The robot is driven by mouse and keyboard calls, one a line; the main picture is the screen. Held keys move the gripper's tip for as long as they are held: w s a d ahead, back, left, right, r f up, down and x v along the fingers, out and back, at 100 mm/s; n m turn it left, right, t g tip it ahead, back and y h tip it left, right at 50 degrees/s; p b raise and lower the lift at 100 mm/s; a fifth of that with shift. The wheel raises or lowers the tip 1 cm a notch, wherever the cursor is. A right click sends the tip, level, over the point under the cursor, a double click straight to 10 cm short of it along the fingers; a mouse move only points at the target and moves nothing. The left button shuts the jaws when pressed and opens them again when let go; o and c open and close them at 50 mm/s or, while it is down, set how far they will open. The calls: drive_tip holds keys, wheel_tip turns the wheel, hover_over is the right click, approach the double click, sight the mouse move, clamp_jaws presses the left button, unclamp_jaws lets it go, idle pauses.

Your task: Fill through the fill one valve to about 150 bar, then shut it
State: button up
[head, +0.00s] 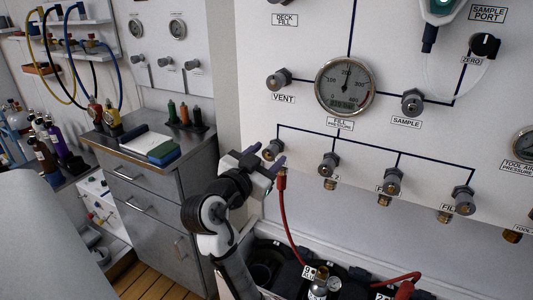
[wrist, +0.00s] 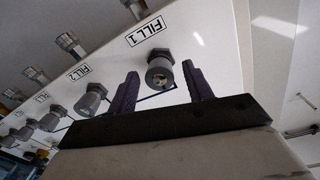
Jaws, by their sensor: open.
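The FILL 1 valve knob (head: 272,150) is a grey cylinder at the left end of the fill row. It also shows in the wrist view (wrist: 160,70), below its FILL 1 label (wrist: 146,31). My gripper (head: 265,158) is open, with its purple-grey fingers on either side of this knob in the wrist view (wrist: 161,72). Contact cannot be told. The round fill pressure gauge (head: 345,87) hangs above; its needle points roughly straight up, its small figures hard to read. A red hose (head: 285,210) hangs from the outlet below FILL 1.
Several more fill valves (head: 328,165) stand in a row to the right. The VENT knob (head: 278,80) and SAMPLE knob (head: 412,102) are above. A bin of cylinders (head: 318,285) stands below the panel. A steel cabinet (head: 165,185) is at left.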

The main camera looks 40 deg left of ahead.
drive_tip(key=shift+w, duration=0.2)
drive_tip(key=shift+c, duration=0.3)
drive_tip(key=c, duration=0.9)
drive_tip(key=shift+n+p, duration=0.85)
drive_tip(key=shift+n, duration=2.25)
drive_tip(key=o, duration=1)
drive_tip(key=shift+c, duration=0.2)
